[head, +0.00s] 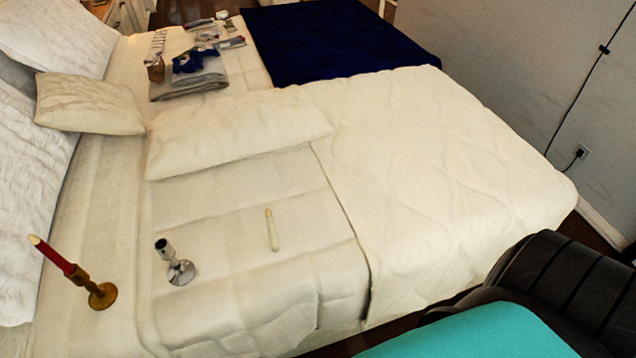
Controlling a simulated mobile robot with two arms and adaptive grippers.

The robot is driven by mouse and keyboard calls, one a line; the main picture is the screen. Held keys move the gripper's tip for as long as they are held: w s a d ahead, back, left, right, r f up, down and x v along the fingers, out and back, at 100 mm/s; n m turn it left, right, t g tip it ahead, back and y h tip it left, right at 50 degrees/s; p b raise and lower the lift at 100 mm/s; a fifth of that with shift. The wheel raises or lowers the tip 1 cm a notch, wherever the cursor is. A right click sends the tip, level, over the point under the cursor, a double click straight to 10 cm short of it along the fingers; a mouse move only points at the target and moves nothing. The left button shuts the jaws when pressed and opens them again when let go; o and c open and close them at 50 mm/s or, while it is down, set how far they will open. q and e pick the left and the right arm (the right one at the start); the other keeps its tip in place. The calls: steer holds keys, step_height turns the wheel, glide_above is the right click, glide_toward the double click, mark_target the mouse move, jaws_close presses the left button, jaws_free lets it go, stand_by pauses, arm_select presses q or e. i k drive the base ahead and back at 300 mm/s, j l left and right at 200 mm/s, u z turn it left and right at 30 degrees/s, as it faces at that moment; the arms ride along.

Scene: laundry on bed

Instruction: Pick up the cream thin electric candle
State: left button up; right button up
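The cream thin electric candle (272,231) lies on the folded cream bedding near the front of the bed, its long side running away from me. It has a slim pale body and a small tip at the far end. Nothing touches it. Neither of my grippers is in the head view.
A silver candle holder (180,267) is left of the candle. Farther left, a red candle (52,255) leans in a wooden holder (102,294). A long pillow (235,132) lies behind. Folded clothes (190,85) and small items are at the back. Bedding around the candle is clear.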

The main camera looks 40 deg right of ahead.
mark_target(273, 237)
steer(key=z, duration=0.7)
